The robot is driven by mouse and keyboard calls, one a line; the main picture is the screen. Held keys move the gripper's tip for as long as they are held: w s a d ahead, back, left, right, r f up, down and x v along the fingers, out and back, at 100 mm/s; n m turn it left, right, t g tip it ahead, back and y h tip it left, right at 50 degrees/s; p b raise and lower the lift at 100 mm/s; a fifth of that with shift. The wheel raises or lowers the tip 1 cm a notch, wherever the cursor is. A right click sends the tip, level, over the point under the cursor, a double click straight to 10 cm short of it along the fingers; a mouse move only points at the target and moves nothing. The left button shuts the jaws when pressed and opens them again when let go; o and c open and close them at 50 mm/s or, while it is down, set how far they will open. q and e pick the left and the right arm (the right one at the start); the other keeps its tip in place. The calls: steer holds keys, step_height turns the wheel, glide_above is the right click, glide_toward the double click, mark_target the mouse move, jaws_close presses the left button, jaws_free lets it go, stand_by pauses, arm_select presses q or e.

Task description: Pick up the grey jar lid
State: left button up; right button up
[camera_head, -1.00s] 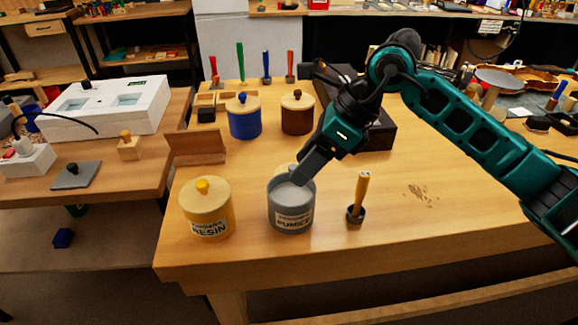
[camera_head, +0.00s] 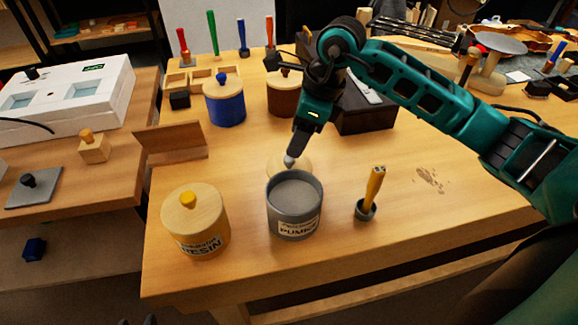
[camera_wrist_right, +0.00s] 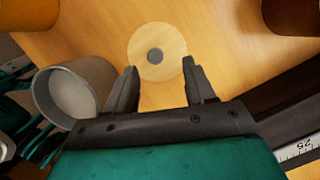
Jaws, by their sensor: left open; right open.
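The grey jar lid (camera_head: 303,168) is a pale wooden disc with a grey knob. It lies on the bench just behind the open grey pumice jar (camera_head: 295,222), which hides its front edge. In the right wrist view the lid (camera_wrist_right: 157,54) lies knob up beyond my fingertips. My right gripper (camera_head: 293,154) points down over the lid, close to its knob. Its jaws (camera_wrist_right: 160,68) are open and empty, spread to either side of the knob's line. My left gripper is not in view.
A yellow resin jar (camera_head: 196,222) stands left of the pumice jar, and a wooden-handled tool (camera_head: 371,190) upright in a small cup stands right. Blue (camera_head: 224,102) and brown (camera_head: 283,95) jars stand behind.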

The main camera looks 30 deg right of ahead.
mark_target(292, 159)
steer(key=x, duration=0.5)
steer(key=shift+s+a+f, duration=0.15)
steer(key=shift+s, duration=0.2)
jaws_close()
